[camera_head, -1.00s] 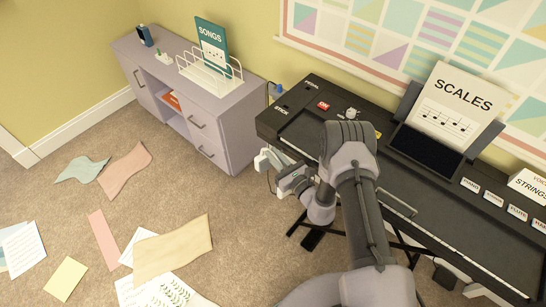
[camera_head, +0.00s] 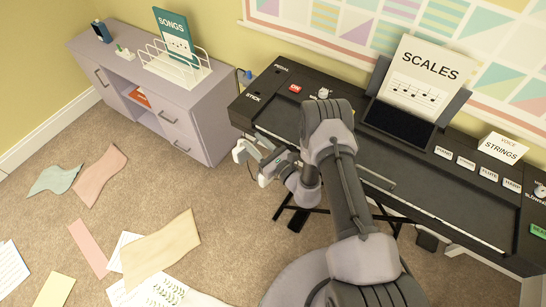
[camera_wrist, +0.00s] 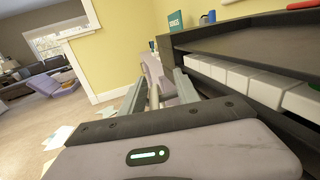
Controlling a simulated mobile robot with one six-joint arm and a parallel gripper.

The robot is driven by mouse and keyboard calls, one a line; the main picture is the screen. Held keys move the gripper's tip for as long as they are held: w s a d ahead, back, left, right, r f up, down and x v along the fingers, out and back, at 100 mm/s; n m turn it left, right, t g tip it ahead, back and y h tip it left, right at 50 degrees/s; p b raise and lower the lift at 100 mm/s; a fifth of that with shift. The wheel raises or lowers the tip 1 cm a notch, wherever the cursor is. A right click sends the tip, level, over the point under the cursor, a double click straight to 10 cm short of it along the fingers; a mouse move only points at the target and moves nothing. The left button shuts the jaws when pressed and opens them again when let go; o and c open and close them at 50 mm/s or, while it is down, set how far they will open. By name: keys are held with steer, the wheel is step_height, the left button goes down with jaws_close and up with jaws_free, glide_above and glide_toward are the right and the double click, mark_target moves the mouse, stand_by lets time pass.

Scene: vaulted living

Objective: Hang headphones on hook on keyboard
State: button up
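The black keyboard (camera_head: 330,160) stands along the wall on a dark stand, and its white key row shows at the right of the wrist view (camera_wrist: 240,80). My gripper (camera_head: 254,162) is beside the keyboard's left front corner, a little below its top in the picture. Its two fingers (camera_wrist: 158,92) stand apart, with no held object visible between them. I can make out no headphones in either current view. I cannot identify a hook on the keyboard; my arm covers part of its front edge.
A lilac cabinet (camera_head: 190,105) with a white rack (camera_head: 175,67) and a teal songbook (camera_head: 172,35) stands left of the keyboard. A small blue object (camera_head: 246,75) is between them. Papers (camera_head: 160,250) lie scattered on the carpet. A SCALES sheet (camera_head: 425,80) stands on the keyboard.

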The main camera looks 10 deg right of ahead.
steer(key=p+v, duration=0.4)
steer(key=v, duration=1.2)
steer(key=w+a+r+n+g+y, duration=0.1)
steer(key=a+r+n+g+y, duration=0.25)
steer(key=r, duration=0.45)
steer(key=a+r+n+g+y, duration=0.25)
steer(key=r+n+g, duration=0.2)
steer(key=r, duration=0.35)
steer(key=s+a+r+n+g+h, duration=0.1)
steer(key=s+a+r+n+g, duration=0.1)
steer(key=s+r+n+g, duration=0.3)
steer(key=s+a+r+n+g+h, duration=0.1)
steer(key=s+a+r+n+g, duration=0.15)
steer(key=r, duration=0.35)
steer(key=s+d+r+n+h, duration=0.4)
steer(key=s+r+n+h, duration=0.35)
steer(key=s, duration=0.25)
steer(key=s+d+r+n+t+h, duration=0.1)
steer(key=s+d+r+t+h, duration=0.1)
steer(key=d+r+t+h, duration=0.3)
steer(key=shift+d+r+t, duration=0.45)
steer(key=shift+d+t, duration=0.4)
steer(key=shift+d, duration=0.35)
